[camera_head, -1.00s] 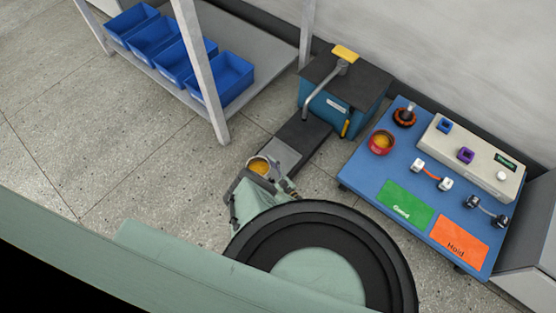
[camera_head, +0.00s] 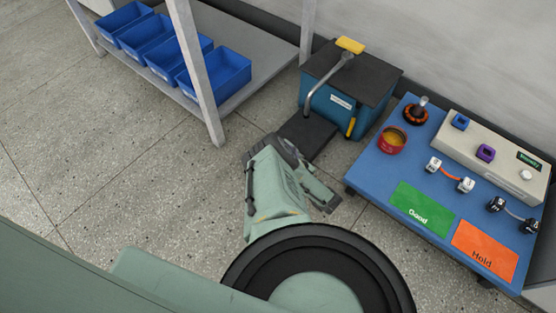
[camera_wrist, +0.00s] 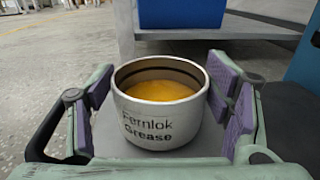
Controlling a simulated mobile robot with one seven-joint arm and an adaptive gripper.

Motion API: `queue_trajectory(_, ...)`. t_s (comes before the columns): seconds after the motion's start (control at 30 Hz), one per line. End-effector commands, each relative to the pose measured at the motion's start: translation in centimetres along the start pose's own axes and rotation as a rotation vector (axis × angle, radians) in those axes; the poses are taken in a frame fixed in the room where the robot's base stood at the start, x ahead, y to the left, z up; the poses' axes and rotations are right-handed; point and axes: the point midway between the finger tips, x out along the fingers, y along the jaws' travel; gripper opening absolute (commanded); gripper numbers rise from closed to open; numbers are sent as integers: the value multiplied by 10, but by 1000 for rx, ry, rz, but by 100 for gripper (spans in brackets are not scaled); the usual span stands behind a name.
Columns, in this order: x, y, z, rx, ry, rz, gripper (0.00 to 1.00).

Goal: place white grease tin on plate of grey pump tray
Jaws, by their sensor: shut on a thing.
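The white grease tin (camera_wrist: 160,105), lettered "Fernlok Grease" and holding orange grease, is upright between the purple pads of my gripper (camera_wrist: 162,100) in the wrist view. My gripper is shut on it. In the head view my gripper (camera_head: 300,172) hides the tin and is at the near end of the pump tray's dark plate (camera_head: 306,133). A grey flat surface (camera_wrist: 102,135) shows below and around the tin in the wrist view. I cannot tell whether the tin touches it.
A teal box with a dark top (camera_head: 340,95) and a bent metal handle stands behind the plate. A blue table (camera_head: 375,175) at right bears a red tin (camera_head: 391,140) and green and orange mats. A grey shelf (camera_head: 262,75) with blue bins is at left.

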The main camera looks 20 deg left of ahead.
Motion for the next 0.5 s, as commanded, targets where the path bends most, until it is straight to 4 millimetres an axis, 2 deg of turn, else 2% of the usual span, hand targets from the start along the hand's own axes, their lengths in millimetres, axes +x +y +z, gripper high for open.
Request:
queue_trajectory(0.03, 0, 0, -7, -1, -2, -1, 40)
queue_trajectory(0.43, 0, 0, -8, -1, -1, 1, 40)
queue_trajectory(0.47, 0, 0, -7, -1, 0, 0, 74)
queue_trajectory(0.5, 0, 0, -7, -1, 0, 0, 76)
